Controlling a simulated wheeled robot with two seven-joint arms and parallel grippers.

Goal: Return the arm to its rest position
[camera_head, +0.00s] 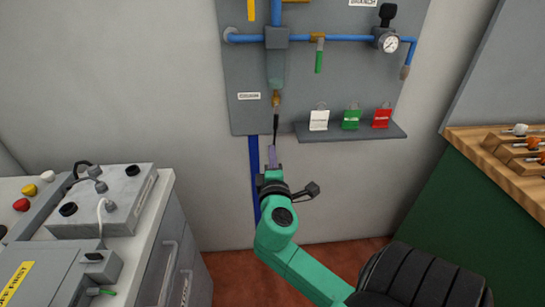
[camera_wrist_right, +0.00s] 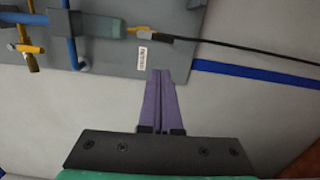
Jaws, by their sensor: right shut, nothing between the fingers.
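My right gripper (camera_head: 271,152) is in the middle of the head view, at the end of my green arm, in front of the wall just below the grey pipe panel (camera_head: 245,110). In the right wrist view its two purple fingers (camera_wrist_right: 160,75) lie together with nothing between them. A black hose or cable with a brass end (camera_head: 276,98) hangs from the panel's grey fitting just above the fingertips. In the right wrist view this black cable (camera_wrist_right: 240,48) runs beyond the fingers; whether they touch it is unclear. My left gripper is not in view.
A shelf (camera_head: 350,132) on the panel holds white, green and red tags. A cabinet (camera_head: 168,240) with grey boxes stands at left. A green bench with a wooden top (camera_head: 480,140) stands at right. A black padded shape (camera_head: 425,275) is at the bottom right.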

